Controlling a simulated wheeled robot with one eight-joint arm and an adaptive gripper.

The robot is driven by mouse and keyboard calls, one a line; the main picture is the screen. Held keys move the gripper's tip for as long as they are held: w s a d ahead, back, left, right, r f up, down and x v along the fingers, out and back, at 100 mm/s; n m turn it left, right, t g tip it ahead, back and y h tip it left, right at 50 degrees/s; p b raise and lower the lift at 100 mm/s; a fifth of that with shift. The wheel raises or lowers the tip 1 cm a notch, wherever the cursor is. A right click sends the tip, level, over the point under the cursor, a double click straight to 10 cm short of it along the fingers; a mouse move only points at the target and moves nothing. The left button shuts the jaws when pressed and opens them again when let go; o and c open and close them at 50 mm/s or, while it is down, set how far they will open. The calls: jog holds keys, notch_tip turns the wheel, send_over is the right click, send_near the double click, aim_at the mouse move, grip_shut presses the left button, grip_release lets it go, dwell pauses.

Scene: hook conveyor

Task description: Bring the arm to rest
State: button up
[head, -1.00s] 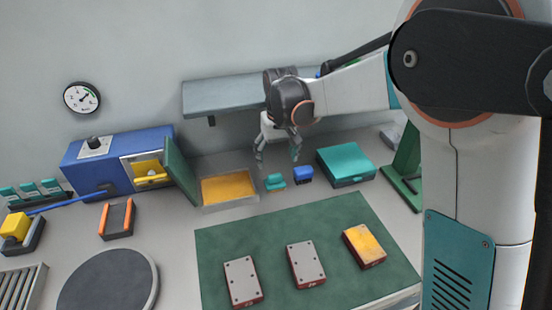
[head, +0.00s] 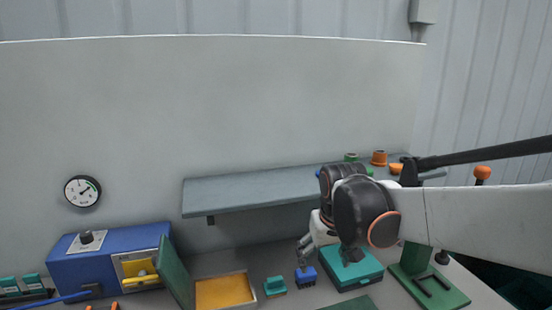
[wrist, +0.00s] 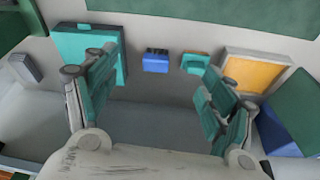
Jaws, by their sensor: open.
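My gripper (wrist: 160,105) is open and empty in the wrist view, its teal fingers spread wide apart. A blue block (wrist: 156,61) and a small teal block (wrist: 195,62) show beyond and between the fingers. In the head view my gripper (head: 325,258) hangs over the bench, beside the blue block (head: 306,275) and in front of the teal box (head: 352,268). One finger shows near the blue block; whether they touch I cannot tell. The arm reaches in from the right.
A grey shelf (head: 250,191) runs along the wall behind the arm, with small green and orange items on it. An orange-bottomed tray (head: 224,291) and a blue machine (head: 108,258) with its door open stand at left. A green stand (head: 432,287) is at right.

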jog(key=s+d+r+t, duration=0.1)
jog(key=s+d, duration=0.3)
jog(key=s, duration=0.6)
jog(key=s+d+m+t, duration=0.1)
jog(key=s+d, duration=0.3)
jog(key=s, duration=0.6)
jog(key=shift+s+r+t+p, duration=0.35)
jog(key=shift+t+p, duration=0.1)
jog(key=shift+t, duration=0.45)
jog(key=shift+c, duration=0.5)
